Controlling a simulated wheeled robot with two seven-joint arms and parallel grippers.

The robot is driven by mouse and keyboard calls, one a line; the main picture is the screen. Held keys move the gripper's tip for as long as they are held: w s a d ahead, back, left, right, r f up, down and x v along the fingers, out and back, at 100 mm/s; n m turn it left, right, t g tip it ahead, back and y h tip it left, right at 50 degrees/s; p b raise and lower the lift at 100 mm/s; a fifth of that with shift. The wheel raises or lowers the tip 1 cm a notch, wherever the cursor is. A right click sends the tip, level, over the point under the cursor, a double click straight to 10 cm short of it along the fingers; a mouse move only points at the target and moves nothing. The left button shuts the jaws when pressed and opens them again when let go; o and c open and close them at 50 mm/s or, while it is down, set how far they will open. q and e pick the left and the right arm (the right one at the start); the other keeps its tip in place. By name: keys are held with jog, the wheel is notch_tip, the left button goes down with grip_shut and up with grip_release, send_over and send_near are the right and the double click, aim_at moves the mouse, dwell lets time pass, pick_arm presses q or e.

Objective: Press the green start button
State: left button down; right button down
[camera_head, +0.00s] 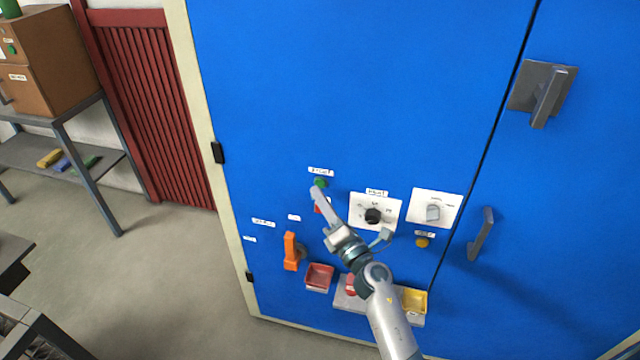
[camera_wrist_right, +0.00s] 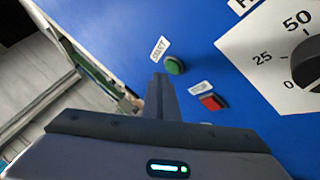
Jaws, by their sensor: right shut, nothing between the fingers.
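The green start button (camera_head: 320,182) is on the blue cabinet front, under a white label. It also shows in the right wrist view (camera_wrist_right: 174,66), beside a label reading START. My right gripper (camera_head: 316,190) is shut and empty, its fingertips at the lower edge of the green button in the head view. In the right wrist view the fingertips (camera_wrist_right: 158,78) appear just left of the button. I cannot tell whether they touch it. A red stop button (camera_wrist_right: 212,102) lies below the green one and is partly hidden by the fingers in the head view. My left gripper is not in view.
A dial (camera_head: 373,215) and a grey switch (camera_head: 433,212) sit right of the buttons. An orange handle (camera_head: 290,251), a red tray (camera_head: 319,277) and a yellow tray (camera_head: 414,300) are lower. Grey door handles (camera_head: 482,233) stick out at right.

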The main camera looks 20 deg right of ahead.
jog(key=s+a, duration=0.1)
jog(key=s, duration=0.1)
jog(key=s+a, duration=0.2)
jog(key=shift+s, duration=0.1)
dwell(0.4)
jog(key=shift+d+f, duration=0.1)
jog(key=shift+f, duration=0.05)
dwell(0.5)
